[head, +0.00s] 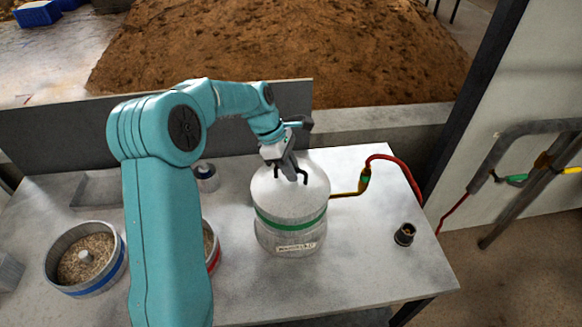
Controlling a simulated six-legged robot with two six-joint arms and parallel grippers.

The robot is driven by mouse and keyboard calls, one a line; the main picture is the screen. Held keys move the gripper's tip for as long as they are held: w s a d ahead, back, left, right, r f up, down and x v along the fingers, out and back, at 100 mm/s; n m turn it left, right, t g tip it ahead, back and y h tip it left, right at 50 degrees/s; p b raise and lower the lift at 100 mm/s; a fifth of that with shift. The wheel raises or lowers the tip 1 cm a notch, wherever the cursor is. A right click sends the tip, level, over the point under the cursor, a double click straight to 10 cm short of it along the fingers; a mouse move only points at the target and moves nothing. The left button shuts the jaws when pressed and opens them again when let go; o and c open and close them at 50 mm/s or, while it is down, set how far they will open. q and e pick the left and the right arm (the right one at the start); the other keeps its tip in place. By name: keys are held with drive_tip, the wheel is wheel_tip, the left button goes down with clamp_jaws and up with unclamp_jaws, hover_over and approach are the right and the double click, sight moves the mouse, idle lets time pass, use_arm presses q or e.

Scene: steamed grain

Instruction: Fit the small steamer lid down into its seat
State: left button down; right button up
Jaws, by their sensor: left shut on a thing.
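The small steamer is a pale metal pot (290,240) with a label on its front, standing on the table right of the middle. The steamer lid (270,195), pale and domed with a green band near its lower edge, sits over the pot's top. My left gripper (292,176) reaches down onto the top of the lid and is shut on it, at its handle, which the fingers mostly hide. I cannot tell whether the lid is fully down in its seat. My right gripper is not in view.
A red hose (395,160) with a brass valve joins the pot's right side. A small black cup (404,235) stands at the right. A grain pan with a blue band (112,273) is at the left; a red-banded one (214,256) is partly behind my arm. The table's right front is clear.

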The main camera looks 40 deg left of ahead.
use_arm(q)
drive_tip(key=c, duration=1)
unclamp_jaws()
drive_tip(key=v, duration=1.6)
drive_tip(key=shift+a+r, duration=0.15)
drive_tip(key=shift+r, duration=0.05)
